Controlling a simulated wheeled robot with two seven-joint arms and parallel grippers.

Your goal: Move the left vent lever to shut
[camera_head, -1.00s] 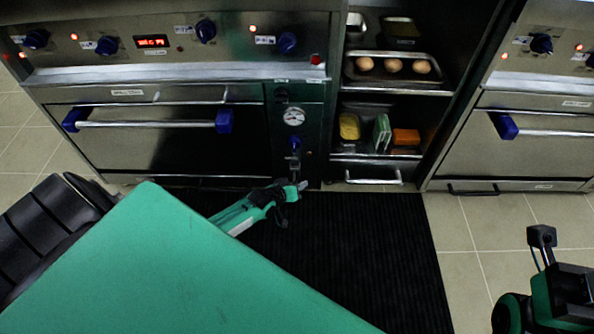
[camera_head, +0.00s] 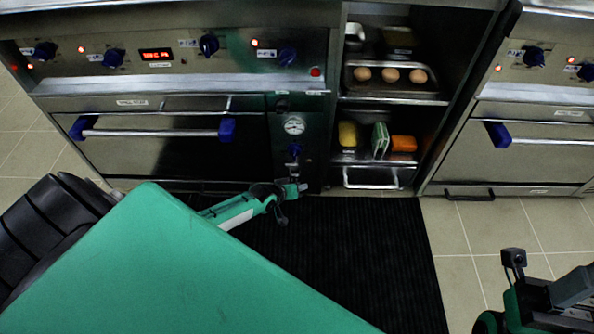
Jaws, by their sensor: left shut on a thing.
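My left gripper (camera_head: 295,188) reaches in from the left, its green wrist low over the floor mat. Its fingertips are at the foot of the narrow panel (camera_head: 310,150) with the round gauge. It is shut on a small grey lever-like part below the blue knob (camera_head: 294,149), which I take for the left vent lever; the fingers mostly hide it and its setting cannot be read. My right arm's wrist (camera_head: 515,300) shows at the lower right, away from the ovens; its fingertips cannot be made out.
The left oven door bar (camera_head: 150,133) is left of the panel. An open shelf with a tray of eggs (camera_head: 390,76) and food boxes stands right of it, above a low handle (camera_head: 372,183). Another oven (camera_head: 530,160) is farther right. The dark mat (camera_head: 350,260) is clear.

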